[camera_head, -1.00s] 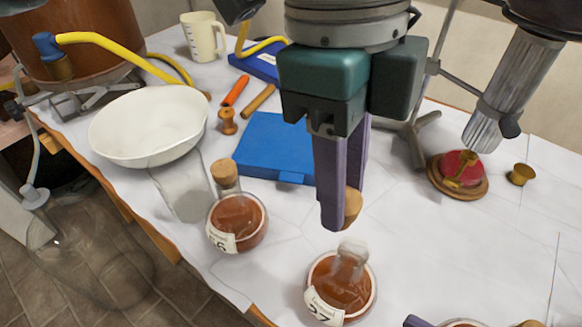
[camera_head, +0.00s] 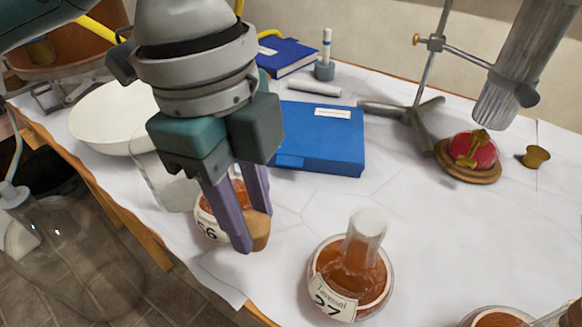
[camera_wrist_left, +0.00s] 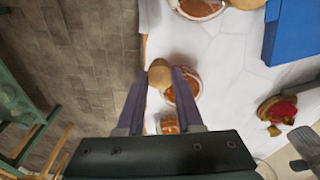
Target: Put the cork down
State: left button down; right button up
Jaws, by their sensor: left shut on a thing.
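My left gripper (camera_head: 252,224) has its purple fingers closed on a tan cork (camera_head: 259,232). The cork sits between the fingertips, and it also shows in the left wrist view (camera_wrist_left: 160,74). In the head view it covers part of the round flask labelled 56 (camera_head: 207,226), near the table's front edge. I cannot tell its exact height above the table. The flask labelled 27 (camera_head: 350,272), with red-brown liquid and an uncorked glass neck, stands to the right of the cork. My right gripper is not in view.
A blue box (camera_head: 320,138) lies behind, with a stand's foot (camera_head: 410,118) beside it. A white bowl (camera_head: 100,120) and clear beaker (camera_head: 165,180) are at left. Another flask (camera_head: 500,319) is cut off at bottom right. White cloth right of flask 27 is clear.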

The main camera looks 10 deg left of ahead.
pick_arm(q)
notch_tip(320, 180, down, 7)
jog(key=shift+f+b, duration=0.1)
jog(key=shift+b, duration=0.6)
jog(key=shift+f+b, duration=0.65)
jog(key=shift+f, duration=1.55)
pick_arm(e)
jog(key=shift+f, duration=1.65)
pick_arm(q)
jog(key=shift+f, duration=0.2)
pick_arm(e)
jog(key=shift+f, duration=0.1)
pick_arm(q)
jog(key=c, duration=0.6)
grip_release()
jog(key=shift+o, duration=0.2)
jog(key=shift+r, duration=0.1)
